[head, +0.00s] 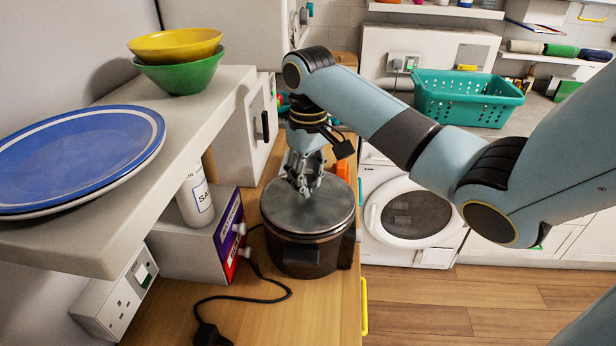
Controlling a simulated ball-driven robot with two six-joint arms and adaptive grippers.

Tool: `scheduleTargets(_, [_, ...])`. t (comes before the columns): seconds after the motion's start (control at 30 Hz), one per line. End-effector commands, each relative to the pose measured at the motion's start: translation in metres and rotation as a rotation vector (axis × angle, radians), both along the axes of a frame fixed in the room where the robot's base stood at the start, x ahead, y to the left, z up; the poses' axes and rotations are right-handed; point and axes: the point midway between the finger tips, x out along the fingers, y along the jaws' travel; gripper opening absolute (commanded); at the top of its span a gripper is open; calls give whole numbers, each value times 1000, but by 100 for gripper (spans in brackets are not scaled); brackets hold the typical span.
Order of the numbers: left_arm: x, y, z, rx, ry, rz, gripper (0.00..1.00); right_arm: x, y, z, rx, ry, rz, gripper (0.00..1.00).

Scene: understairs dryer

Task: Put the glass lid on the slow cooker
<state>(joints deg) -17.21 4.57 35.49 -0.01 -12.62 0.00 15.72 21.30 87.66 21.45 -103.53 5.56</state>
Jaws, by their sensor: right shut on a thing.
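The slow cooker (304,256) is a dark round pot standing on the wooden worktop, in the middle of the head view. The glass lid (325,210) looks like a grey, shiny disc and lies level over the pot's top, lined up with its rim. I cannot tell whether it is fully seated. My right gripper (302,187) points down from above and is shut on the lid at its middle; the fingers hide the knob. My left gripper is not in view.
A shelf (195,110) at left holds blue plates (75,155) and stacked yellow and green bowls (178,60). A box (228,235) stands close left of the cooker. A black cable (250,297) lies in front. A teal basket (465,98) stands behind my right arm.

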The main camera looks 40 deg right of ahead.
Motion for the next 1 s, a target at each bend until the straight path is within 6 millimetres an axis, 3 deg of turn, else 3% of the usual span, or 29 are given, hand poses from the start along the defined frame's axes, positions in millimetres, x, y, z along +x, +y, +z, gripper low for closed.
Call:
scheduleTargets(0.4, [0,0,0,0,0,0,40,0,0,0,0,-1,0,0])
scheduleTargets(0.43, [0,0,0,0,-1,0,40,0,0,0,0,-1,0,27])
scheduleTargets(0.6, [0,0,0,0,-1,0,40,0,0,0,0,-1,0,49])
scheduleTargets(0.67, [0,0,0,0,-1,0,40,0,0,0,0,-1,0,55])
scheduleTargets(0.83, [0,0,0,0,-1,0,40,0,0,0,0,0,0,55])
scheduleTargets(1.0, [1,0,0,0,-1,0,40,0,0,-1,0,1,0,77])
